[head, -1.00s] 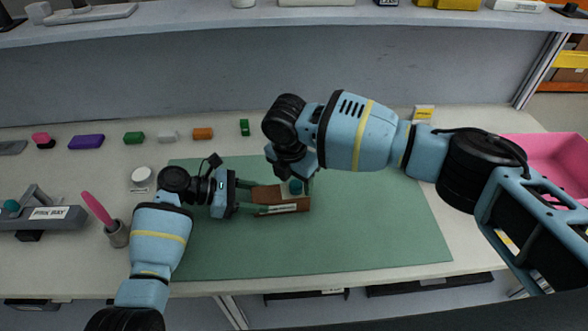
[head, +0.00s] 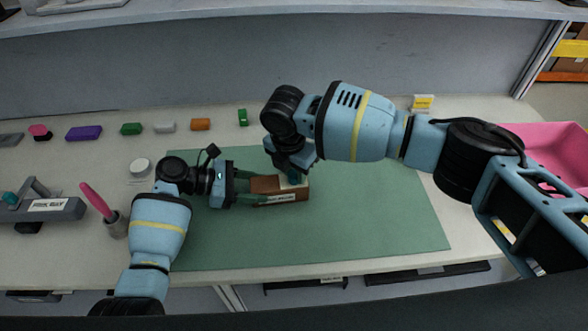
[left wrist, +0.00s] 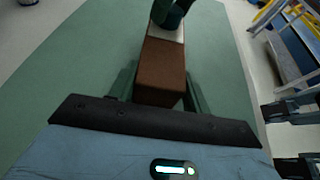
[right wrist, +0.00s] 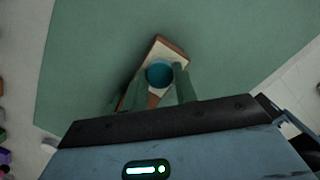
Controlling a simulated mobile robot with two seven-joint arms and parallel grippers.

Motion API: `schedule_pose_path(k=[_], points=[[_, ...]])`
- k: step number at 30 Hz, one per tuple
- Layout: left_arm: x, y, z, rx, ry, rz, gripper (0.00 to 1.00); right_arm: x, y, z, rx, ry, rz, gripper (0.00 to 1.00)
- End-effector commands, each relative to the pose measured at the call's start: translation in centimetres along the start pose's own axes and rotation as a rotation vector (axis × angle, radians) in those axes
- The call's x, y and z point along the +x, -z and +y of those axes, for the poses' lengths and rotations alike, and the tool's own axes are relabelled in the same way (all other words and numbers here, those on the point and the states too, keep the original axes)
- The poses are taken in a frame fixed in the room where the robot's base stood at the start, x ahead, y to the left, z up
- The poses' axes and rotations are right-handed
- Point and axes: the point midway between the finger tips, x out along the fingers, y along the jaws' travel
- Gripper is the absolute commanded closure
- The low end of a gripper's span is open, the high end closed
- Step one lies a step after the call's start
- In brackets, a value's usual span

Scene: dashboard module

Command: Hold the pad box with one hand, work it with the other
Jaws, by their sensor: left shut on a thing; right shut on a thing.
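The pad box (head: 266,184), brown with a pale top section and a label on its front side, is over the green mat. It also shows in the left wrist view (left wrist: 161,72) and the right wrist view (right wrist: 176,46). My left gripper (head: 256,192) is shut on the box from the left, one finger along each long side. My right gripper (head: 292,174) reaches down over the box's right end. In the right wrist view it is shut on a round teal piece (right wrist: 159,72) on the pale top. The head view mostly hides that piece behind the gripper.
The green mat (head: 350,235) is clear around the box. Small coloured blocks, such as a purple one (head: 84,133), line the back. At left are a cup with a pink-handled tool (head: 115,225) and a grey labelled fixture (head: 45,208). A pink bin (head: 548,148) is at right.

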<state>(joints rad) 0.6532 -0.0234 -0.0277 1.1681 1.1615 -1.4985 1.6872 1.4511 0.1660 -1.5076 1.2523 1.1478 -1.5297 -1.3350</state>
Motion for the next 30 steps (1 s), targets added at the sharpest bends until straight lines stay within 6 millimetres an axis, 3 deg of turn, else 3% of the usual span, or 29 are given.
schedule_pose_path(k=[5,30], points=[[0.0,0.1,0.0,-0.002,-0.001,0.002,0.88,-0.3,-0.1,0.0,0.0,0.0,0.0,0.92],[0.0,0.1,0.0,-0.001,-0.001,0.002,0.88,-5.7,-0.9,0.0,0.0,0.0,0.0,0.92]])
